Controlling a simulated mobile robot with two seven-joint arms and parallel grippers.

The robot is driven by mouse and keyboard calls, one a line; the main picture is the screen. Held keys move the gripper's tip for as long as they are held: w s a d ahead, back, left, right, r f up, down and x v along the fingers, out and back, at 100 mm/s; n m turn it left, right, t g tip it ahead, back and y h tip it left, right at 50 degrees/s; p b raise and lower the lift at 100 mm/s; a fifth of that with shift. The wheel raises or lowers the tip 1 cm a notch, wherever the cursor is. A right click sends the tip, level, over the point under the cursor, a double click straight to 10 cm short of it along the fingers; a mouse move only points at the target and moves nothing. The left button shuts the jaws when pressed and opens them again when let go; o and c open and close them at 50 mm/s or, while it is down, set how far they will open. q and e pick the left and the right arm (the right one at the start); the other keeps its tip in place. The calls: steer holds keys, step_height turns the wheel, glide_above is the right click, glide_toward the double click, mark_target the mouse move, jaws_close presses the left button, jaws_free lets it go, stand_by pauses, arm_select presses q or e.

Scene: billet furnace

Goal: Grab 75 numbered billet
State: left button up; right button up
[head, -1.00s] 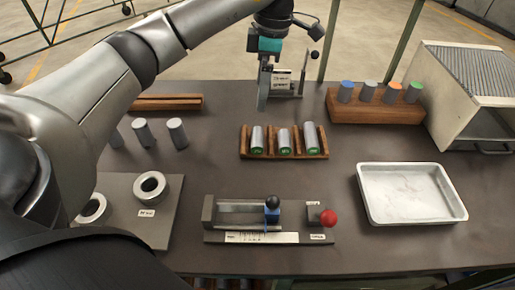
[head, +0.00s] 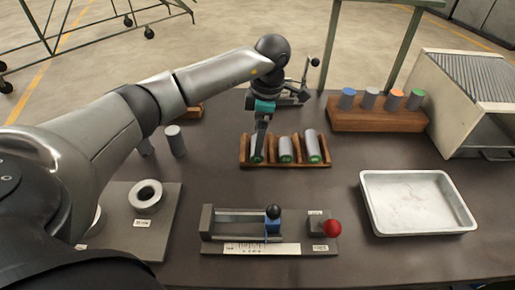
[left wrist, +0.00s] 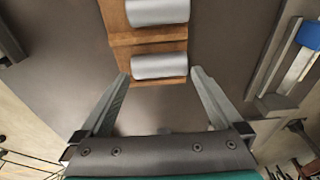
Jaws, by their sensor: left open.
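A wooden rack (head: 322,163) in the middle of the table holds three grey billets with green ends, in a row. The left billet (head: 257,158) is mostly hidden behind my gripper. The middle billet (head: 286,150) and the right billet (head: 312,146) show clearly. Their numbers are too small to read. My left gripper (head: 259,147) is over the left billet. In the left wrist view it is open (left wrist: 161,74), its fingertips apart on either side of the near billet's (left wrist: 160,66) ends. Another billet (left wrist: 158,12) lies beyond. My right gripper is not in view.
A slide fixture (head: 250,230) with black and red knobs stands in front. A white tray (head: 418,233) is to the right, with a ribbed-top box (head: 440,115) behind. A wooden block (head: 375,118) holds several colour-topped cylinders.

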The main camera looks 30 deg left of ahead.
arm_select(q)
step_height(320, 180, down, 3)
steer(key=shift+f, duration=0.1)
jaws_close()
stand_by(0.8)
